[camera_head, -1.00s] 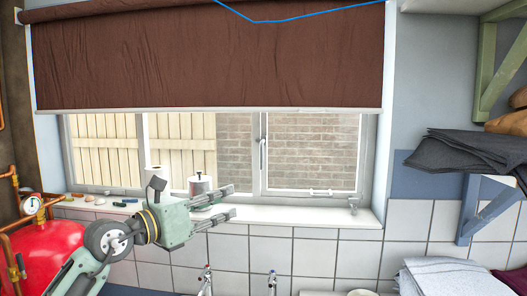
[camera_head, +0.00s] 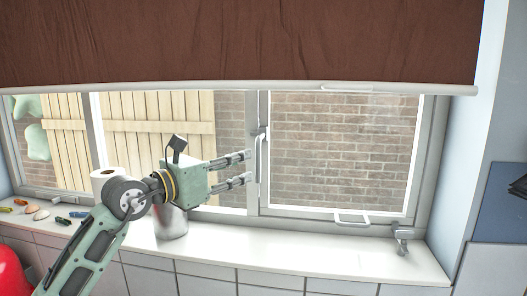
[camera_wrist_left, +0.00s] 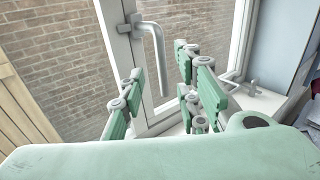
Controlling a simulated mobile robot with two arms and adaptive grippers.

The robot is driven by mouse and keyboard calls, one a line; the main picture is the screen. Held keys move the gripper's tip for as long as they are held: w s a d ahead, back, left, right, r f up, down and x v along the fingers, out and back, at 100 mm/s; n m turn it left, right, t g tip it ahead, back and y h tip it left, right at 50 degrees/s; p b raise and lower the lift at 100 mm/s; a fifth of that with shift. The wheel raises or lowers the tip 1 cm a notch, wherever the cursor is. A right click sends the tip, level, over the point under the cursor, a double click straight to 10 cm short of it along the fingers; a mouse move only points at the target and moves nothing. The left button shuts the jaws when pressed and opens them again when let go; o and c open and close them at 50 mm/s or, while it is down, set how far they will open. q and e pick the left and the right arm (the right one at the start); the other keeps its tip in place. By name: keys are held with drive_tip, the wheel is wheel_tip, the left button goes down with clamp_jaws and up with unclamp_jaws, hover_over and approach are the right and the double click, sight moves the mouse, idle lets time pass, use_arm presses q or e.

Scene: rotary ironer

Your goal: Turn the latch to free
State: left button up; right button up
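The window latch is a grey handle (camera_head: 257,155) hanging down on the upright frame between the two panes. It also shows in the left wrist view (camera_wrist_left: 158,55), bent at the top, with its grip pointing down. My left gripper (camera_head: 247,169) is open and empty, with its fingertips just left of the handle in the head view. In the left wrist view the handle's lower end appears between the spread fingers (camera_wrist_left: 158,92); I cannot tell whether they touch it. The right-hand window (camera_head: 345,150) looks closed. My right gripper is not in view.
A brown blind (camera_head: 240,45) hangs above the handle. A white paper roll (camera_head: 103,182) and a metal pot (camera_head: 171,222) stand on the white sill (camera_head: 290,250), below and behind my left arm. A small bar handle (camera_head: 352,218) and a stay (camera_head: 402,238) sit at the window's lower edge.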

sight(256, 158)
use_arm(q)
drive_tip(key=p+x, duration=0.1)
drive_tip(key=x, duration=0.1)
drive_tip(key=r+p+x, duration=0.1)
drive_tip(key=p+x, duration=0.1)
drive_tip(key=shift+d, duration=0.4)
drive_tip(key=shift+w+d+f+p, duration=0.25)
drive_tip(key=shift+w+d+p, duration=0.2)
drive_tip(key=shift+w+d, duration=0.4)
drive_tip(key=shift+w+f, duration=0.1)
drive_tip(key=shift+w, duration=0.3)
drive_tip(key=shift+d, duration=0.1)
drive_tip(key=shift+s, duration=0.1)
drive_tip(key=shift+c, duration=0.3)
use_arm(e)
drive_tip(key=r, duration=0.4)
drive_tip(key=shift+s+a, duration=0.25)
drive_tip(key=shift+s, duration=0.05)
use_arm(q)
clamp_jaws()
